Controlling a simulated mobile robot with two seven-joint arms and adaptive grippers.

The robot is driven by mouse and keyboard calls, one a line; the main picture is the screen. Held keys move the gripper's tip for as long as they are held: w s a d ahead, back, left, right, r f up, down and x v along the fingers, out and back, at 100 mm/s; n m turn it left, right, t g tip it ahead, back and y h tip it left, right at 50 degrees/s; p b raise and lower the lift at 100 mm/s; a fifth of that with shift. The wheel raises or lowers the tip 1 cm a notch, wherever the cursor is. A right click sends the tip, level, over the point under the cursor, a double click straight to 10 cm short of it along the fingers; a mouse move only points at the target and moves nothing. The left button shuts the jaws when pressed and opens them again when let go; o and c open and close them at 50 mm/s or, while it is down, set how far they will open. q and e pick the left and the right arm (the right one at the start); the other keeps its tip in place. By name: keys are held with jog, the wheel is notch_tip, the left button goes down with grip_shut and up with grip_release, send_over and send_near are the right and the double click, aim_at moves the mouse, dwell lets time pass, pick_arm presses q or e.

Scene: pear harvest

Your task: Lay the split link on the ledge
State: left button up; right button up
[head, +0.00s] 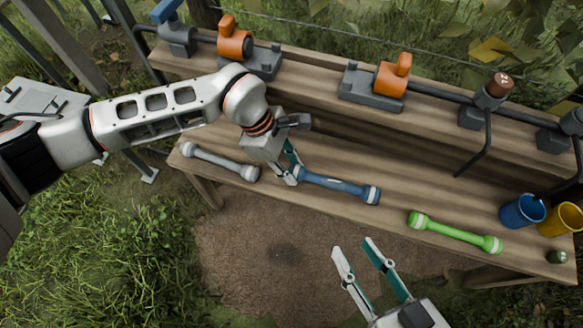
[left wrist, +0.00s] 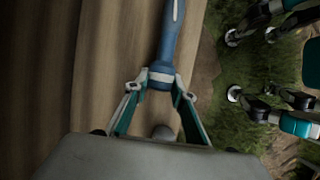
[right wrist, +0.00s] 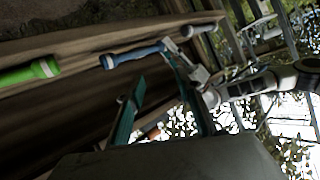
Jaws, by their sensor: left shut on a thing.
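Three bar-shaped links lie along the front of the wooden bench: a grey one (head: 220,161), a blue one (head: 338,185) and a green one (head: 455,233). Which is the split link I cannot tell; the blue link has a pale mark on its shaft in the left wrist view (left wrist: 167,48). My left gripper (head: 291,177) is shut on the blue link's left end, at or just above the bench top. The fingers hide part of that end. My right gripper (head: 352,246) is open and empty, in front of the bench and apart from the links.
A raised wooden ledge (head: 325,99) runs along the back of the bench. It carries orange clamps (head: 392,76), a dark pipe and grey stands. A blue cup (head: 522,211) and a yellow cup (head: 562,219) stand at the right end. Bare bench lies behind the links.

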pick_arm(q)
notch_tip(320, 180, down, 2)
jog(key=shift+s, duration=0.15)
jog(key=shift+r, duration=0.15)
jog(key=o, duration=1.1)
pick_arm(e)
jog(key=shift+s+a+f+m, duration=0.1)
jog(key=shift+s+a+m, duration=0.1)
jog(key=shift+a+m, duration=0.25)
